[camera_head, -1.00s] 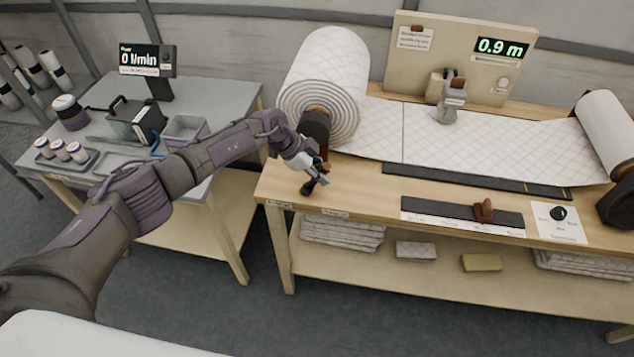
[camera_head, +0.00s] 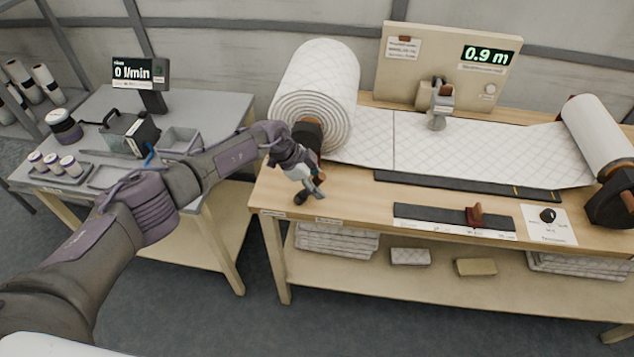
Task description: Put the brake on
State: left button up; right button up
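The large wadding roll (camera_head: 313,85) sits at the left end of the wooden bench, its quilted sheet running right across the top. A dark hub with a brown part (camera_head: 308,133) shows at the roll's front end. A small black knob (camera_head: 300,197), perhaps the end of the brake lever, shows at the bench's left front edge. My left gripper (camera_head: 316,188) is right beside this knob, pointing down. Its fingers are small in the picture, and I cannot tell their opening or whether they touch the knob. The lever's upper part is hidden behind my gripper. My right gripper is out of view.
A panel reading 0.9 m (camera_head: 450,70) stands at the back. A second roll (camera_head: 597,133) is at right. A grey side table (camera_head: 100,105) with tools stands at left.

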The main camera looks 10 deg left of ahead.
pick_arm(q)
jog(key=shift+a, duration=0.1)
jog(key=shift+a+r, duration=0.1)
jog(key=shift+r, duration=0.15)
jog(key=v, duration=1.1)
jog(key=shift+r, duration=0.2)
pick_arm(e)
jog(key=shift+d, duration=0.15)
pick_arm(q)
jog(key=shift+s, duration=0.1)
